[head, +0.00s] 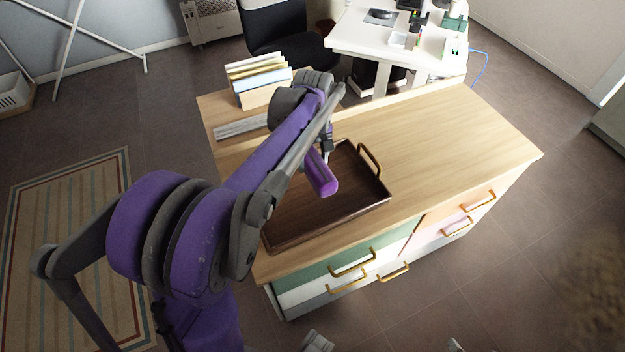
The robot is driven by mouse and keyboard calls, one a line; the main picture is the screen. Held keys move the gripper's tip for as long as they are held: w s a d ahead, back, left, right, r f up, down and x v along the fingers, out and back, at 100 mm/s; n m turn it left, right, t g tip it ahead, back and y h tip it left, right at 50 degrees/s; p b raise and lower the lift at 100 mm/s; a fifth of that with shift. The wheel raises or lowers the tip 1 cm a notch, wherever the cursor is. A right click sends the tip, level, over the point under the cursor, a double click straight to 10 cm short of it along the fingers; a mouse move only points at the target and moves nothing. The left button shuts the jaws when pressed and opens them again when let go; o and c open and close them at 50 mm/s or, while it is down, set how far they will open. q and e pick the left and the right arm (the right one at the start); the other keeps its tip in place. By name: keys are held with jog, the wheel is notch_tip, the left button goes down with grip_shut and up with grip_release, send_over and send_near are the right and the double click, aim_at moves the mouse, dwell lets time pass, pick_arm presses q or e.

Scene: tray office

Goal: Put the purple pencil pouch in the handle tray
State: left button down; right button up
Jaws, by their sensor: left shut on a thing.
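The purple pencil pouch (321,176) hangs from my left gripper (325,150), which is shut on its upper end. The pouch is tilted, its lower end toward the front right. My left arm hides the tray's left side and most of the gripper.
The wooden desk (440,130) is clear right of the tray. A file holder (262,85) and a grey item (242,126) are at its back left. Drawers with brass handles (352,262) line its front. A white desk (375,42) and black chair (275,25) stand behind.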

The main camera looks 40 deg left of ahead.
pick_arm(q)
notch_tip(320, 180, down, 5)
jog(key=shift+s+f, duration=0.1)
jog(key=shift+f, duration=0.1)
jog(key=shift+f+b, duration=0.45)
jog(key=shift+f, duration=1.75)
jog(key=shift+f, duration=0.15)
grip_release()
